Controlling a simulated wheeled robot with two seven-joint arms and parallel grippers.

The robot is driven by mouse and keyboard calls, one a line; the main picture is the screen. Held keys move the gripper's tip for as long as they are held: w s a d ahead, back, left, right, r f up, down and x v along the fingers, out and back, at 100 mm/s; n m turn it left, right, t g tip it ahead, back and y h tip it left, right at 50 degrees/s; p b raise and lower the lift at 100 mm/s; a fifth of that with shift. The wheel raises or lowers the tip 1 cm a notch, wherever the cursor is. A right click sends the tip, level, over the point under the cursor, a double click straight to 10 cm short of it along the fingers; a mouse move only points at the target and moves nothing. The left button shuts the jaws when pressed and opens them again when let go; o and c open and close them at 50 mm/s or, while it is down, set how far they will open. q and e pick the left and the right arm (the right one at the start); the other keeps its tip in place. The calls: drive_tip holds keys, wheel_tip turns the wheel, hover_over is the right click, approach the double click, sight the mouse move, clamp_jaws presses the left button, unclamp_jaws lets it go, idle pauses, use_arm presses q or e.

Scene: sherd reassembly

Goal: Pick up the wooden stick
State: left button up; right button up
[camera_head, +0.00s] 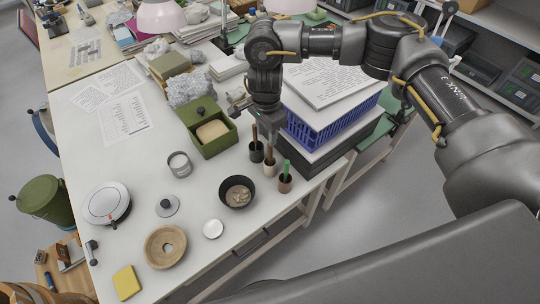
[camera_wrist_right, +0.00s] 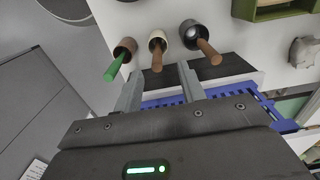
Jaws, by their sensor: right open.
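Two brown wooden sticks stand in small cups near the table's right edge. One wooden stick (camera_head: 254,134) leans in a dark cup (camera_head: 257,153); the other (camera_head: 269,152) stands in a cream cup (camera_head: 270,169). In the right wrist view the cream cup's stick (camera_wrist_right: 157,57) lies ahead of the fingers, and the dark cup's stick (camera_wrist_right: 208,52) is farther right. My right gripper (camera_head: 243,108) is open above and behind the cups; its two fingers (camera_wrist_right: 160,78) show apart with nothing between them. My left gripper is out of view.
A green stick (camera_head: 287,168) stands in a brown cup (camera_head: 285,183) beside them. A blue basket (camera_head: 315,135) with papers is close on the right. A green box (camera_head: 218,146) and a black bowl (camera_head: 226,192) lie to the left.

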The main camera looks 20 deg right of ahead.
hover_over(270, 157)
drive_tip(key=w, duration=0.1)
wheel_tip(270, 157, down, 5)
drive_tip(key=shift+s+a+f+p, duration=0.1)
drive_tip(key=shift+a+f+p, duration=0.05)
drive_tip(key=shift+p, duration=0.5)
drive_tip(key=f+p, duration=0.1)
drive_tip(key=f, duration=0.2)
drive_tip(key=shift+d+f+p, duration=0.3)
drive_tip(key=shift+d+p, duration=0.1)
drive_tip(key=shift+f, duration=0.45)
clamp_jaws()
